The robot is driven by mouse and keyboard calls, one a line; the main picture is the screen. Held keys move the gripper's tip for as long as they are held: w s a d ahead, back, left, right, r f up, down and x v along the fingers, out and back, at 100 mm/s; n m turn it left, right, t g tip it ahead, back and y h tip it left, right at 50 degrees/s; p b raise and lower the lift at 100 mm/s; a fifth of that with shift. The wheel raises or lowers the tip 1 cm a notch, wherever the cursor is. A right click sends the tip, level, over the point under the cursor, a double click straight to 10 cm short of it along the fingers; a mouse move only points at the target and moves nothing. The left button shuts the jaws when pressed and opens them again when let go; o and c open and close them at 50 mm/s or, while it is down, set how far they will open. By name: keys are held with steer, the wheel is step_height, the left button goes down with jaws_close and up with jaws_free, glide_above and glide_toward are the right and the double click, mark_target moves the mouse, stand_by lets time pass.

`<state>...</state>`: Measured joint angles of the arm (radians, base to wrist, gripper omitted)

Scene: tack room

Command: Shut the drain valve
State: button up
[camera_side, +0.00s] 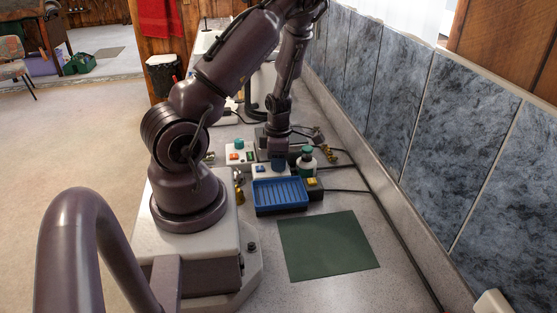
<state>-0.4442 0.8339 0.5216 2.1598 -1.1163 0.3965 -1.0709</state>
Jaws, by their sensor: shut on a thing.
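My gripper (278,153) points straight down over a small white box (259,172). It is shut on a blue knob (278,166) on top of that box. The fingers are small and dark here, and part of the knob is hidden by them. I cannot read any label, so I cannot tell from the picture whether this knob is the drain valve, nor how far it is turned.
A blue ribbed tray (280,208) stands just in front. Brass fittings (239,191) lie nearby. A green mat (328,245) is bare. A tiled wall (400,95) bounds the right.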

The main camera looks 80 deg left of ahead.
stand_by(0.4)
steer(key=o, duration=0.9)
steer(key=shift+a+r, duration=0.1)
steer(key=shift+r, duration=0.45)
steer(key=r, duration=0.7)
steer(key=shift+d, duration=0.35)
steer(key=shift+f, duration=0.1)
